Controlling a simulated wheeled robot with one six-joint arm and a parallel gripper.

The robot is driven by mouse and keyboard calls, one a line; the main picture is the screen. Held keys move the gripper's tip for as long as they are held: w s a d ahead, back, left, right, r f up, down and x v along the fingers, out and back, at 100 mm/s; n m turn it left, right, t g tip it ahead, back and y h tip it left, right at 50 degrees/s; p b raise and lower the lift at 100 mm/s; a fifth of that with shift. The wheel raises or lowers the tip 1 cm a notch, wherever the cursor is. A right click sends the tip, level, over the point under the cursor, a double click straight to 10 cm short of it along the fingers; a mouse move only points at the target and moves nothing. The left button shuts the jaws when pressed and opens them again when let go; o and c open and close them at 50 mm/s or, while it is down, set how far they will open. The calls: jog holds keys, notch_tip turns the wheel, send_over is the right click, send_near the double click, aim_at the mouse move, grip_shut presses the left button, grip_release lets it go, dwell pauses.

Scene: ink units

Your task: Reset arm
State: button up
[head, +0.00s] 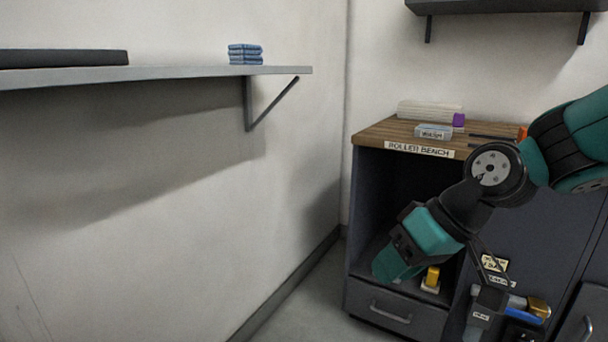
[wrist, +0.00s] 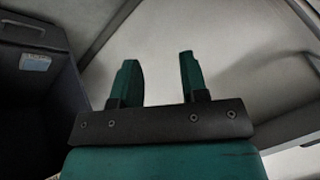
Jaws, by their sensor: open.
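My arm reaches in from the right of the head view, teal and black, bent at a round black joint. Its end, my gripper (head: 388,268), points down and left in front of the open dark cabinet (head: 364,200). In the wrist view the two teal fingers of my gripper (wrist: 158,64) stand wide apart with nothing between them. Beyond them is bare pale wall or floor; I cannot tell which. The fingertips' distance to the cabinet is unclear in the head view.
The wooden bench top (head: 375,136), labelled "ROLLER BENCH", carries a small labelled box (head: 433,131) and a white stack (head: 425,110). A yellow item (head: 432,276) stands low by my gripper. A wall shelf (head: 180,72) holds blue folded items (head: 245,54). Floor left of the cabinet is clear.

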jog(key=s+d+r+n+g+h, duration=0.1)
jog(key=s, duration=0.7)
jog(key=s+d+r+g+h, duration=0.1)
jog(key=s+h, duration=0.1)
jog(key=s, duration=0.7)
notch_tip(320, 180, up, 29)
jog(key=w+p, duration=0.1)
jog(key=p, duration=2.8)
jog(key=shift+f+p, duration=0.15)
jog(key=shift+p, duration=0.2)
